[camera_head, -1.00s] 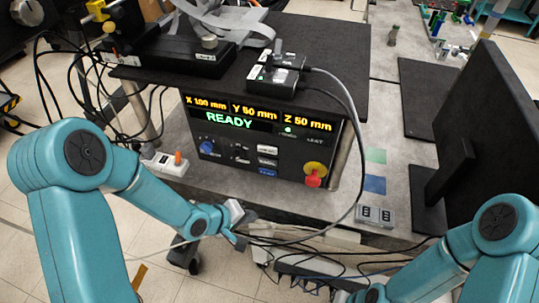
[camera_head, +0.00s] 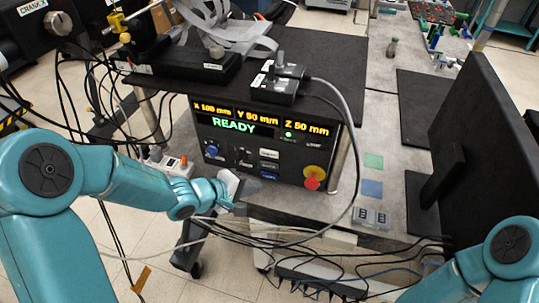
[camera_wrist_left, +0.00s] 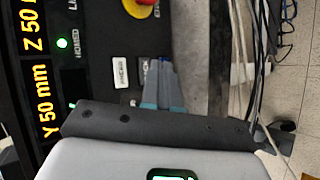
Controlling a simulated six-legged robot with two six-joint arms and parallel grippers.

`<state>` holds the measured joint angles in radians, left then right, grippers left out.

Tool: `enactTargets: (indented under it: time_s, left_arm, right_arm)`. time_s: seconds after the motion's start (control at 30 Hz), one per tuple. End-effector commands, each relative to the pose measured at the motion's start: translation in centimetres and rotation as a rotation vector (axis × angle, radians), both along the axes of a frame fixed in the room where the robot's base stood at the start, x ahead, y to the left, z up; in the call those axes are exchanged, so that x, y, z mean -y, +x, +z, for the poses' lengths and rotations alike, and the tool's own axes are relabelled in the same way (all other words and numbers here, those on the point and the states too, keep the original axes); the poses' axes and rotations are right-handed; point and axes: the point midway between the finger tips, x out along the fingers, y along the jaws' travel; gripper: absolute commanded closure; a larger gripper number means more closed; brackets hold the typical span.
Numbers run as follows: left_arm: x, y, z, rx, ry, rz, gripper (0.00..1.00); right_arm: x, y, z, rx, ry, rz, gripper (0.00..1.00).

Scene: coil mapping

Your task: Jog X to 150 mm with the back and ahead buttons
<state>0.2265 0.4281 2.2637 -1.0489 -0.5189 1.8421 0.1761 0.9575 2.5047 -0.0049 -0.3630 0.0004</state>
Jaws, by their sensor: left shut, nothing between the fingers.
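The control panel (camera_head: 240,135) shows X 100 mm, Y 50 mm, Z 50 mm and READY on its display (camera_head: 234,126). A column of small buttons (camera_head: 269,165), light ones above a blue one, sits on its lower middle. In the left wrist view the panel appears turned sideways, with a pale labelled button (camera_wrist_left: 120,72) near the fingers. My left gripper (camera_head: 247,188) is shut and empty, just in front of the panel's lower edge. Its fingers (camera_wrist_left: 160,75) cover part of the panel in the wrist view; I cannot tell whether they touch it. My right gripper is out of view.
A red emergency knob (camera_head: 312,180) stands out at the panel's lower right. A blue knob (camera_head: 211,151) is at its left. A black monitor (camera_head: 485,140) stands at the right. Cables hang below the bench edge.

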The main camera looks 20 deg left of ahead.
Motion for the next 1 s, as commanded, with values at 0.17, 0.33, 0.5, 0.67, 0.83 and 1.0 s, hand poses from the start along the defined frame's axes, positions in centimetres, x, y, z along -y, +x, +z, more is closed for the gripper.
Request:
enactTargets:
  time_s: [0.17, 0.33, 0.5, 0.67, 0.83, 1.0]
  left_arm:
    - [0.2, 1.2, 0.1, 0.0, 0.0, -0.004, 1.0]
    - [0.3, 3.6, 0.1, 0.0, 0.001, -0.004, 1.0]
    - [0.5, 5.9, 0.1, 0.001, 0.0, -0.003, 1.0]
    - [0.5, 7.4, 0.4, -0.002, 0.0, -0.003, 1.0]
    - [0.5, 8.3, 0.1, -0.001, 0.0, -0.002, 1.0]
    - [0.5, 8.4, 0.0, -0.001, 0.0, -0.002, 1.0]
  right_arm:
    - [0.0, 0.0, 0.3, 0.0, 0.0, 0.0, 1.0]
    - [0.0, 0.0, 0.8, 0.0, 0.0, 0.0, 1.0]
    - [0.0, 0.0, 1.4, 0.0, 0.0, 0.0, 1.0]
    - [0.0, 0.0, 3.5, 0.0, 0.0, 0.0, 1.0]
    - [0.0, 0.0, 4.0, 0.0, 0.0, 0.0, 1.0]
    - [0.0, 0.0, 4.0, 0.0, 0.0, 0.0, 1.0]
